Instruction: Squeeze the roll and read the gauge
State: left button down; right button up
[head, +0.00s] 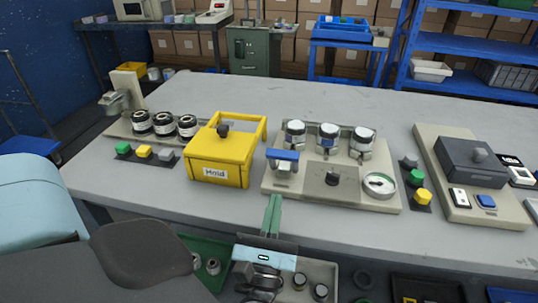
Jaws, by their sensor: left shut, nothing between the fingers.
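A beige base plate (300,193) on the table carries three upright rollers with white tops: the left one (295,133), the middle one (328,136) and the right one (362,139). I cannot tell which part is the roll to squeeze. A round gauge with a white face (380,184) sits at the plate's front right; its reading is too small to make out. A black knob (332,179) and a blue-topped block (283,157) are on the same plate. My left gripper (273,206) is shut and empty, its green fingers just in front of the plate, apart from it. My right gripper is out of view.
A yellow box marked "Hold" (222,152) stands left of the plate. Further left are several dark rolls (163,125) and a button strip (144,152). Another button strip (415,178) and a dark-boxed unit (472,160) stand right. A green tray (208,280) lies below the front edge.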

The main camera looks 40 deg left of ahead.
aim_at(283, 159)
pick_arm(q)
jog(key=p+x, duration=0.1)
jog(key=x, duration=0.5)
jog(key=shift+w+a+r+p, duration=0.1)
jog(key=shift+w+r+p, duration=0.15)
jog(key=shift+p, duration=0.15)
jog(key=shift+w+a+r, duration=0.1)
jog(key=shift+w+a, duration=0.1)
